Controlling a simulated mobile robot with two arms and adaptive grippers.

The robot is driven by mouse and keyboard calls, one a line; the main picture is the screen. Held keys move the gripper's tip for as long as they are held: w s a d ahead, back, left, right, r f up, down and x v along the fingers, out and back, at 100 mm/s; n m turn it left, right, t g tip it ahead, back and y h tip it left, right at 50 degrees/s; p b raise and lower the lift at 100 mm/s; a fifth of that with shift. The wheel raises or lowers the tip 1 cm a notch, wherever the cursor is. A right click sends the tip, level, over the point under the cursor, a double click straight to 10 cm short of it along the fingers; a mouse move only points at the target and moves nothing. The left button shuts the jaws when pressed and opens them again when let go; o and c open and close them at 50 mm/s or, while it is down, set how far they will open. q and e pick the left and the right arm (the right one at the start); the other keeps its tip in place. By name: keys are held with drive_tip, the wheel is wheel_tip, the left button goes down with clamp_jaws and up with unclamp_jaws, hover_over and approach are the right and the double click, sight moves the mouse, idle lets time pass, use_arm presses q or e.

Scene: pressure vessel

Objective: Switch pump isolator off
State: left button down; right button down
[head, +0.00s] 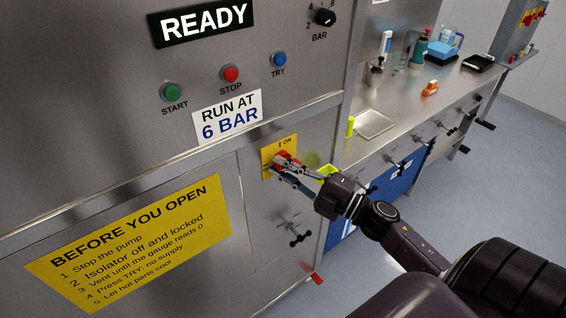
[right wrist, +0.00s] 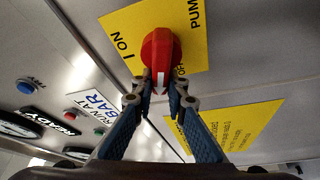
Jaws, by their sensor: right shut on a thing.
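The pump isolator is a red rotary knob (right wrist: 157,50) on a yellow plate (right wrist: 125,25) marked "I ON" and "PUMP", with a partly hidden "OF..." label. In the head view the red knob (head: 284,157) shows low on the steel cabinet, on its yellow plate (head: 266,164). My right gripper (right wrist: 158,84) is shut on the knob's handle, with a finger on each side. A white line on the knob lies between the fingertips, pointing down in the wrist view, toward the side near the "OF..." label. My left gripper is not in view.
Above are START (head: 172,91), STOP (head: 231,73) and TRY (head: 278,59) buttons, a READY sign (head: 203,22) and a BAR dial (head: 325,17). A steel bench (head: 440,105) with bottles stands right; floor beyond is clear.

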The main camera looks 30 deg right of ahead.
drive_tip(key=n, duration=0.1)
drive_tip(key=n+p, duration=0.1)
drive_tip(key=n+g, duration=0.1)
drive_tip(key=shift+w+d+f+h, duration=0.1)
drive_tip(key=shift+d+f+h, duration=0.15)
drive_tip(key=shift+f+h, duration=0.05)
drive_tip(key=shift+n+p, duration=0.4)
drive_tip(key=shift+d, duration=0.1)
drive_tip(key=c, duration=1.9)
unclamp_jaws()
drive_tip(key=shift+c, duration=0.2)
drive_tip(key=shift+w+d+f, duration=0.15)
drive_tip(key=shift+g, duration=0.3)
drive_tip(key=shift+s, duration=0.25)
drive_tip(key=v, duration=1.1)
drive_tip(key=shift+s, duration=0.25)
